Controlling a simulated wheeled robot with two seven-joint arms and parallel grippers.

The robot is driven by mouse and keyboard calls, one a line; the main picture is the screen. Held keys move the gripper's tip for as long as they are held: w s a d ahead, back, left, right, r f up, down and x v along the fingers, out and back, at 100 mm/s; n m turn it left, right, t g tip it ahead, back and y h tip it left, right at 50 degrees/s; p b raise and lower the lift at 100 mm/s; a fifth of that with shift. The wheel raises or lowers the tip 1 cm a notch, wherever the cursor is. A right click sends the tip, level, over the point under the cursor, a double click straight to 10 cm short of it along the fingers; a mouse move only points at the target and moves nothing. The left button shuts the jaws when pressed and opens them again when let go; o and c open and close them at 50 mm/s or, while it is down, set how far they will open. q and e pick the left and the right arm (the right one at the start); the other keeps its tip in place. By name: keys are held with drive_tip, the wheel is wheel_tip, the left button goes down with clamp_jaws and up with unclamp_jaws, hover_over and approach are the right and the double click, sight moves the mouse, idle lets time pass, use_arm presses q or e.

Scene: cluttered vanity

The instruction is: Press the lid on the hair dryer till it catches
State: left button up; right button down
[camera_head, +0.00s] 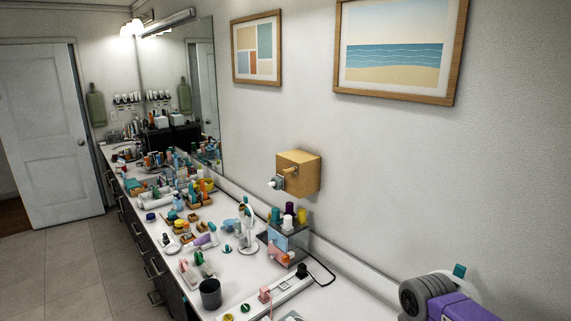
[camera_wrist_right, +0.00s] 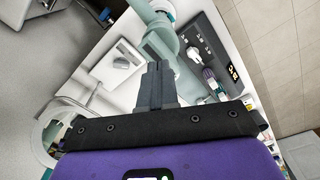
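I cannot pick out the hair dryer or its lid with certainty. In the right wrist view a pale teal curved body (camera_wrist_right: 166,42) lies just beyond my fingers and is partly hidden by them; it may be the hair dryer. My right gripper (camera_wrist_right: 155,68) shows there with its dark fingers together and nothing visible between them. I cannot tell whether the fingertips touch the teal body. In the head view my purple right arm fills the lower right corner, and its gripper is out of frame. My left gripper is not in view.
The long white counter (camera_head: 345,300) is crowded with bottles and jars. A dark cup (camera_head: 210,293) stands near its front edge. A wooden box (camera_head: 298,173) is on the wall. A black panel with sockets (camera_wrist_right: 207,47) and a white round-rimmed thing (camera_wrist_right: 50,127) show in the wrist view.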

drive_tip(key=shift+f+b, duration=0.55)
drive_tip(key=shift+f, duration=0.3)
drive_tip(key=shift+r, duration=0.1)
idle(0.5)
wheel_tip(320, 180, up, 7)
drive_tip(key=p, duration=0.6)
idle(0.5)
